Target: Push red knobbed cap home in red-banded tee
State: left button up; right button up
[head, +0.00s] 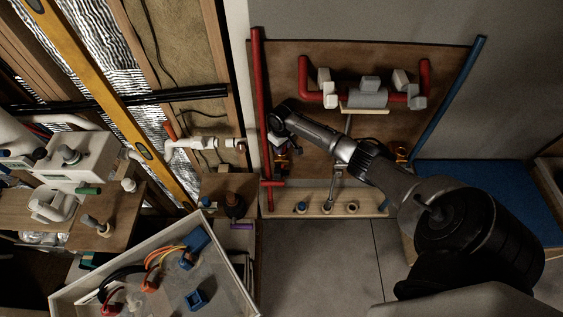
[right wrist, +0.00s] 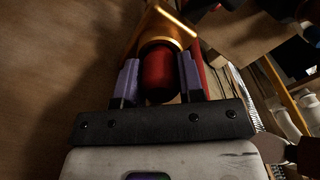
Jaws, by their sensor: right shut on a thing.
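The red cap (right wrist: 159,72) sits between the two purple fingers of my right gripper (right wrist: 159,82) in the right wrist view. The gripper is shut on it. The brass tee (right wrist: 168,28) is directly ahead of the cap, and the cap's far end meets its mouth; how deep it sits cannot be told. The cap's knob and the tee's red band are not clear. In the head view my right gripper (head: 281,150) is at the left of the wooden board, by the red pipe (head: 261,100), and mostly hides the tee. My left gripper is not in view.
The board (head: 300,50) also carries a white-and-grey valve assembly (head: 368,95), a brass fitting (head: 401,152) and a blue pipe (head: 455,85). Below is a wooden ledge (head: 380,200) with several small fittings. An open parts tray (head: 225,285) stands at lower left.

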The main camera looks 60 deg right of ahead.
jog(key=o, duration=1.1)
notch_tip(320, 180, up, 6)
jog(key=shift+r, duration=0.75)
